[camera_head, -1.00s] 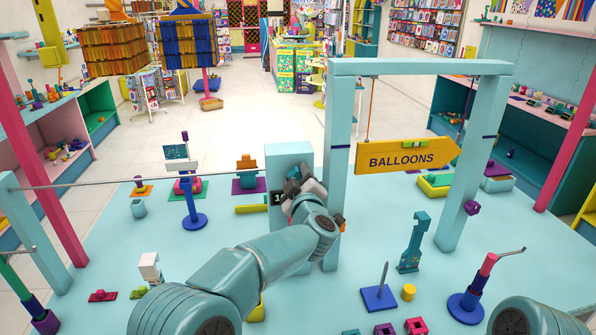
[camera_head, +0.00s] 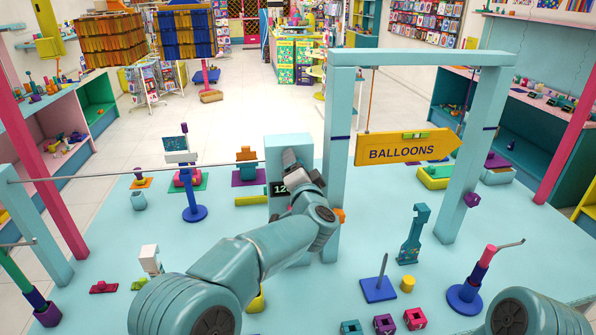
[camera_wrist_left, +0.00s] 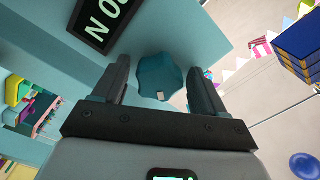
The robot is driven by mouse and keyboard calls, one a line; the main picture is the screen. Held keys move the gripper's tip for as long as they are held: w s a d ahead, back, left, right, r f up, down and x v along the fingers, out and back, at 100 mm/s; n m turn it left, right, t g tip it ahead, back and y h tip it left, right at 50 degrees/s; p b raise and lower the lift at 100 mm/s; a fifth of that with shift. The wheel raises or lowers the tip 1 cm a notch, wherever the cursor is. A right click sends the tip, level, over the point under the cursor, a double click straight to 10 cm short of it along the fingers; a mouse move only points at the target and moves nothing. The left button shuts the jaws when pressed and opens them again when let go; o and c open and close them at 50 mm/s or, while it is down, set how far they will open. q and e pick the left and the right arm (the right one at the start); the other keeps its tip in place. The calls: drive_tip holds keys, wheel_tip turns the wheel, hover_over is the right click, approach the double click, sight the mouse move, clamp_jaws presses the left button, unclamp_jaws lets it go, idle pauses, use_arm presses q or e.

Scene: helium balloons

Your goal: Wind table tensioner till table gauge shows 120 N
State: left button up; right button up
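The table tensioner is a light teal post (camera_head: 289,143) at the middle of the table, with a thin line running left from it. Its black table gauge (camera_head: 280,188) shows "12" at the start, and my gripper hides the rest. In the left wrist view the gauge (camera_wrist_left: 104,18) is upside down and cut off, with a zero and "N" readable. My left gripper (camera_head: 293,160) is at the post. In the wrist view its fingers stand apart on both sides of a teal lobed knob (camera_wrist_left: 158,77), with small gaps showing. My right gripper is out of view.
A teal frame (camera_head: 420,58) with a hanging yellow BALLOONS sign (camera_head: 405,148) stands right of the post. A blue stand (camera_head: 194,212) is to the left. A blue spike base (camera_head: 379,289) and several small blocks lie in front.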

use_arm(q)
drive_tip(key=shift+f, duration=0.15)
drive_tip(key=shift+s, duration=0.25)
drive_tip(key=s+d+b, duration=0.1)
drive_tip(key=s, duration=0.5)
drive_tip(key=shift+s+d+b, duration=0.15)
drive_tip(key=shift+s+b, duration=0.1)
drive_tip(key=shift+b, duration=0.15)
drive_tip(key=shift+f, duration=0.1)
